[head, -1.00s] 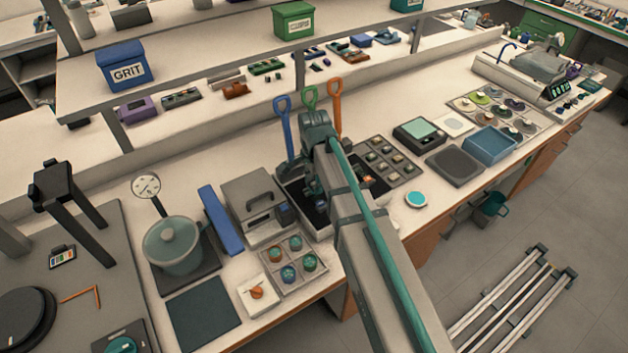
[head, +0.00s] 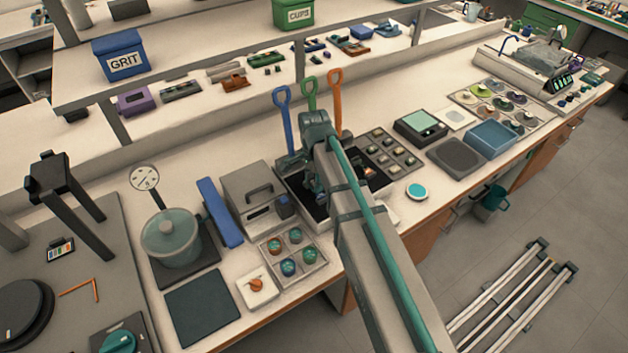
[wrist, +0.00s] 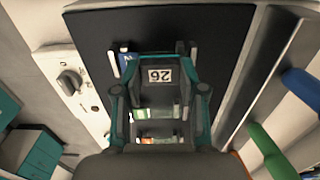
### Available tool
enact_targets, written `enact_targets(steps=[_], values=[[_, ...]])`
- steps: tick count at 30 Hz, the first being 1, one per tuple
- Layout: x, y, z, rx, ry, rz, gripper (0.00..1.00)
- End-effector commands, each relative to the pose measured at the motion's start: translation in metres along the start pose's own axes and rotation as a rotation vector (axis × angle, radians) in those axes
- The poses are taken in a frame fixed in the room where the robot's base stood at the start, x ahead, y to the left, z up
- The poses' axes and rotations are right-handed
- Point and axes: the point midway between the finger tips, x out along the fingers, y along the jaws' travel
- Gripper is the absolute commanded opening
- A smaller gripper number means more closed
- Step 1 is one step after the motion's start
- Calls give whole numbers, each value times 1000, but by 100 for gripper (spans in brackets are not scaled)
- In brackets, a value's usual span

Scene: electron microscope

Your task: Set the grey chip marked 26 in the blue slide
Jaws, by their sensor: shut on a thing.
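The grey chip marked 26 (wrist: 160,76) shows in the wrist view between the fingers of my gripper (wrist: 160,110), its number upside down. My gripper is shut on it, over a dark tray (wrist: 90,25). A small blue piece (wrist: 125,62) shows just left of the chip; it may be the blue slide, mostly covered, but I cannot tell. In the head view my gripper (head: 314,188) is down at the black tray (head: 296,186) beside the grey box, and the chip is hidden behind my arm.
Blue (head: 284,118), green (head: 310,92) and orange (head: 335,100) handles stand upright close behind my gripper. A grey box with a handle (head: 252,192) is at left. A tray of small pieces (head: 405,157) is at right. Green and orange-white pieces lie below the chip in the wrist view (wrist: 155,113).

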Motion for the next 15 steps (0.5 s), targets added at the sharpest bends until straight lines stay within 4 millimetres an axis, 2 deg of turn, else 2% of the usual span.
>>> enact_targets(steps=[15], values=[[5, 0, 0, 0, 0, 0, 7]])
